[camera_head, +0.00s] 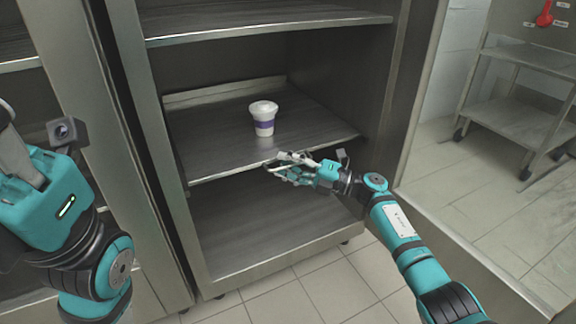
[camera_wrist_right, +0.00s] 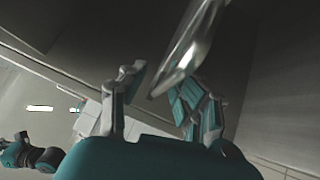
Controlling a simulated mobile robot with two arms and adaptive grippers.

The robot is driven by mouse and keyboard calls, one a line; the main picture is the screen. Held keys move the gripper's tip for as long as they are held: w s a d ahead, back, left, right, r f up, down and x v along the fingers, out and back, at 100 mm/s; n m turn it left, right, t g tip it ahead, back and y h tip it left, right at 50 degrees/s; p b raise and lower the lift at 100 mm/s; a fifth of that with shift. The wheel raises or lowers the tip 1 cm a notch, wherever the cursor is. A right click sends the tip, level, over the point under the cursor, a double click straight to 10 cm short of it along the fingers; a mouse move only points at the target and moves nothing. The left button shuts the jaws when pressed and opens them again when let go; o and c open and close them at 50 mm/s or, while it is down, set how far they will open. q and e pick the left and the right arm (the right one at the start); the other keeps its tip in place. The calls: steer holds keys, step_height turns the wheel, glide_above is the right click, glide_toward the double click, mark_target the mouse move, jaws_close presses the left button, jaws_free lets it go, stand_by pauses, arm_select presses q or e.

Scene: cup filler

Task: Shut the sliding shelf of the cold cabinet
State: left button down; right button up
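The sliding shelf (camera_head: 220,150) is the middle metal shelf of the open-fronted cold cabinet (camera_head: 156,150). Its front edge lies close to the cabinet's front opening; I cannot tell whether it is flush. My right gripper (camera_head: 275,164) is at the middle of the shelf's front edge. In the right wrist view its fingers (camera_wrist_right: 155,95) are apart, with a metal edge (camera_wrist_right: 187,50) close to the right-hand finger; contact is unclear. My left gripper (camera_head: 12,140) is partly cut off at the left edge, away from the shelf.
A fixed-looking upper shelf (camera_head: 265,28) is above, and the lower compartment (camera_head: 270,215) looks empty. Another cabinet section (camera_head: 20,45) is at the left. A wheeled metal rack (camera_head: 515,120) stands at the right on the tiled floor (camera_head: 470,185), with open floor before it.

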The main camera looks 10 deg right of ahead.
steer(key=shift+w+d, duration=0.15)
steer(key=shift+d, duration=0.05)
steer(key=shift+d+f, duration=0.1)
steer(key=shift+d, duration=0.1)
steer(key=v, duration=1.1)
steer(key=shift+s, duration=0.35)
